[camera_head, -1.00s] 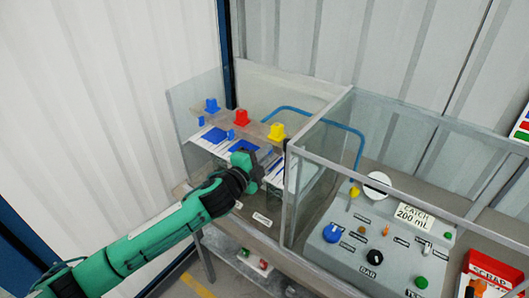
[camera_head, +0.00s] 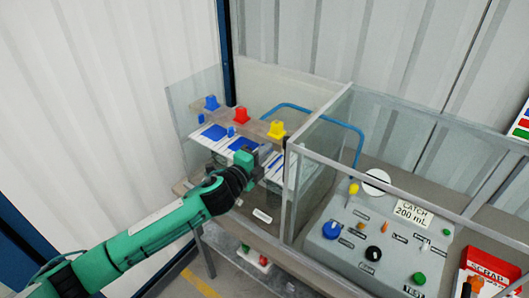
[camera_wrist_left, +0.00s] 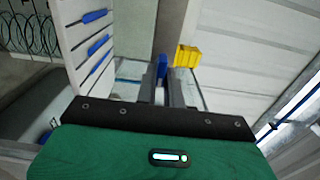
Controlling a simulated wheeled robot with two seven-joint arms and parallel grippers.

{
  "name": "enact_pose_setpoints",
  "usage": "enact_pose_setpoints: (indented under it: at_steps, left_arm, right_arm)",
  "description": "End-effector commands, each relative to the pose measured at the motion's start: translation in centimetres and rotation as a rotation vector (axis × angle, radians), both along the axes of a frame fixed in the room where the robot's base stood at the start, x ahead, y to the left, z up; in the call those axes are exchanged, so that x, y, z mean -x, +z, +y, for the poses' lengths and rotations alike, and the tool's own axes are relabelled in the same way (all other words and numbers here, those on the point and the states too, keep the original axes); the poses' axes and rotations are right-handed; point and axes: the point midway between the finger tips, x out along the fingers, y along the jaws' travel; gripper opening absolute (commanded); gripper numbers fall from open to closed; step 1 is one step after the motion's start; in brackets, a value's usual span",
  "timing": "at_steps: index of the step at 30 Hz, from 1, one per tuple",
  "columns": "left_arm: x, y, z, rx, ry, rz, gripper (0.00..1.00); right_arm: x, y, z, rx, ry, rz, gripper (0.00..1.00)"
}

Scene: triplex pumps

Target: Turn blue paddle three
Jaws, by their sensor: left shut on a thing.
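My left gripper (camera_head: 265,153) reaches in from the left to the pump bench, just in front of the yellow block (camera_head: 277,130). In the left wrist view, the fingers (camera_wrist_left: 164,90) are shut on an upright blue paddle (camera_wrist_left: 162,66), beside the yellow block (camera_wrist_left: 187,56). In the head view, the gripper hides this paddle. Two other small blue paddles stand farther left, one near the blue block (camera_head: 201,118) and one before the red block (camera_head: 231,132). My right gripper is not in view.
A clear panel with a grey frame (camera_head: 289,195) stands close to the right of the gripper. Beyond it is a grey control box (camera_head: 330,252) with knobs and a "CATCH 200 mL" label (camera_head: 411,213). A red scrap bin (camera_head: 487,268) sits at lower right.

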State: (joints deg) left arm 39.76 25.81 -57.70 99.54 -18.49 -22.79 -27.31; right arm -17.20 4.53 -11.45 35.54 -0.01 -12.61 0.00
Motion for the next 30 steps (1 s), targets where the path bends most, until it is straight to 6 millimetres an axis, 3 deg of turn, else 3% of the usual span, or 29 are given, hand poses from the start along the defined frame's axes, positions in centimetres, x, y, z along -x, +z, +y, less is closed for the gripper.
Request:
enact_pose_setpoints:
  at_steps: [1,4,17,30]
  left_arm:
    - [0.0,-0.2,0.0,-0.002,0.0,0.001,0.11]
    - [0.0,-0.1,0.0,-0.002,0.0,0.001,0.31]
    - [0.7,-0.2,0.5,-0.001,0.0,0.001,0.31]
    - [7.2,-0.5,5.3,-0.001,0.0,0.002,0.31]
  right_arm:
    - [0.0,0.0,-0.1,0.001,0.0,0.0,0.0]
    - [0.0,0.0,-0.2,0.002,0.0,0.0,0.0]
    - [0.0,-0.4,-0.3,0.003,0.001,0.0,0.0]
    - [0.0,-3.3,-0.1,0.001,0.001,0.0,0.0]
